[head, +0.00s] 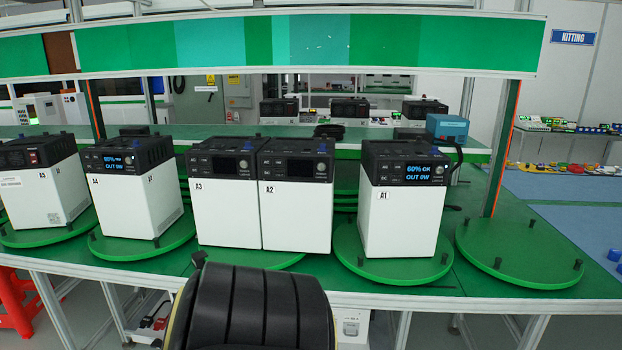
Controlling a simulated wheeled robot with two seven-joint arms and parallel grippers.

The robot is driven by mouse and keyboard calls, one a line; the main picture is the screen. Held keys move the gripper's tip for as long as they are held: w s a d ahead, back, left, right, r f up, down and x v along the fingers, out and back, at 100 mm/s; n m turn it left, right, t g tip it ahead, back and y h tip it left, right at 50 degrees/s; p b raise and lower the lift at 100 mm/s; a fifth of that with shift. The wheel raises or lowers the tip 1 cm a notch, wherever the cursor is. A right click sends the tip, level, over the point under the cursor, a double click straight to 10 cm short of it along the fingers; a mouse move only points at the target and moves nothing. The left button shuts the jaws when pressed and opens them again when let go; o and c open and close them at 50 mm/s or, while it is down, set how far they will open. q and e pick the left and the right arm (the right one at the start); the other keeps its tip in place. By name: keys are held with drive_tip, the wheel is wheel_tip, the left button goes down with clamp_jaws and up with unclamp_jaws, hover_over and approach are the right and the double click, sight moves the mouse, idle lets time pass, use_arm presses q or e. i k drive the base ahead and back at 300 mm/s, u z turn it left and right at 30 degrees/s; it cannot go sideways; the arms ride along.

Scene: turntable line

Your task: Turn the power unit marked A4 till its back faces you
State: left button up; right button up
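The power unit marked A4 (124,205) stands upright at the left of the head view, a white box with a black top. Its front faces me, with a lit blue screen (118,163) and the A4 label at the upper left. Its right side also shows; its back is hidden. It stands on a round green turntable (172,243) with small black pegs at the rim. Neither of my grippers is in view, and nothing is touching the unit.
Unit A5 (50,190) stands to the left. Units A3 (222,215) and A2 (297,215) stand close together to the right, then A1 (400,220). An empty turntable (520,255) is at the far right. A green overhead panel (400,42) spans the bench.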

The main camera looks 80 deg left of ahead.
sight(115, 249)
drive_tip(key=u, duration=2.15)
